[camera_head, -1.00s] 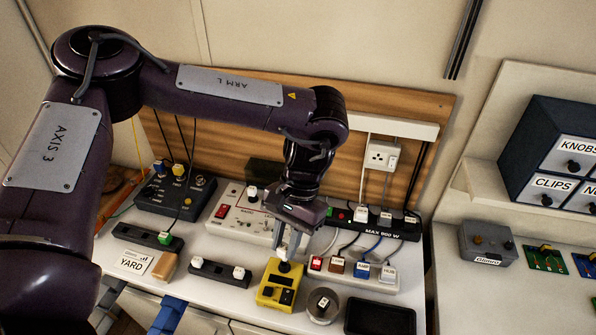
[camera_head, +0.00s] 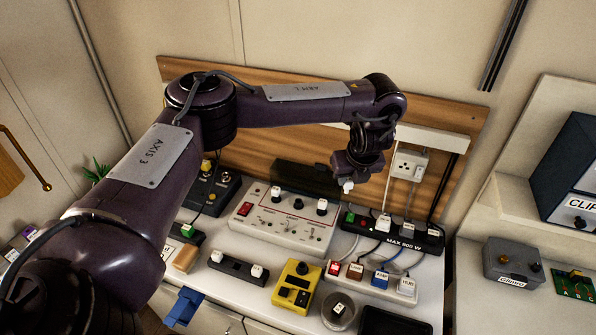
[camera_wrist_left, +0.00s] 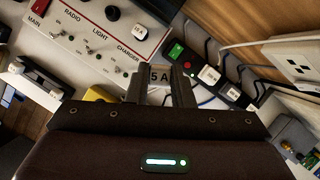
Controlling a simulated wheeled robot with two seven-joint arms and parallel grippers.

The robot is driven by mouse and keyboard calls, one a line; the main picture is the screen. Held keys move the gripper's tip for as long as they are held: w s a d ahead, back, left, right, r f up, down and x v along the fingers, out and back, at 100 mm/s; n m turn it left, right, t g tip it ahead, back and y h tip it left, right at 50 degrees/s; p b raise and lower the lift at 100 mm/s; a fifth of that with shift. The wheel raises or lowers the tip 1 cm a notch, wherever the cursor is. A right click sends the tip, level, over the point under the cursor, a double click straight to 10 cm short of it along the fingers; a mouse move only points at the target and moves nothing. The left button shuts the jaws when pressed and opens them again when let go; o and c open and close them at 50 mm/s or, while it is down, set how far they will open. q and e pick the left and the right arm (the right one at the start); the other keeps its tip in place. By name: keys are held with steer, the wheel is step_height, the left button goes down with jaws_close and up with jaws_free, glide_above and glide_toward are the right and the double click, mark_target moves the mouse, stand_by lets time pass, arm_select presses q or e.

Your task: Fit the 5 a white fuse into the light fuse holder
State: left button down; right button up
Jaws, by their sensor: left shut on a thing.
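My left gripper (camera_head: 347,184) is shut on the white fuse (camera_wrist_left: 160,75), held in the air to the right of the white fuse panel (camera_head: 262,228). The fuse reads "5 A" between the fingertips in the left wrist view. The panel is labelled MAIN, RADIO, LIGHT and CHARGER. The light fuse holder (camera_head: 298,204) is the middle one of the row along the panel's back and looks dark on top. White-topped pieces stand on either side of it. My right gripper is not in view.
A black power strip (camera_head: 395,232) with plugs lies right of the panel. In front stand a yellow device (camera_head: 297,286), a round dish (camera_head: 338,322) with a labelled piece inside and a white strip with several coloured plugs (camera_head: 372,278). Cables rise behind the strip.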

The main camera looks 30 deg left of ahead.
arm_select(q)
steer(key=a+f+m+h, duration=0.1)
steer(key=a+f+m, duration=0.1)
steer(key=a, duration=0.5)
steer(key=a+f+m+t+h, duration=0.1)
steer(key=a+f+m, duration=0.2)
steer(key=a, duration=0.5)
steer(key=shift+s+m, duration=0.2)
steer(key=shift+m, duration=0.4)
steer(key=shift+f, duration=0.1)
steer(key=shift+w, duration=0.1)
step_height(320, 180, down, 6)
steer(key=b, duration=0.5)
steer(key=shift+r, duration=0.25)
steer(key=shift+f, duration=0.1)
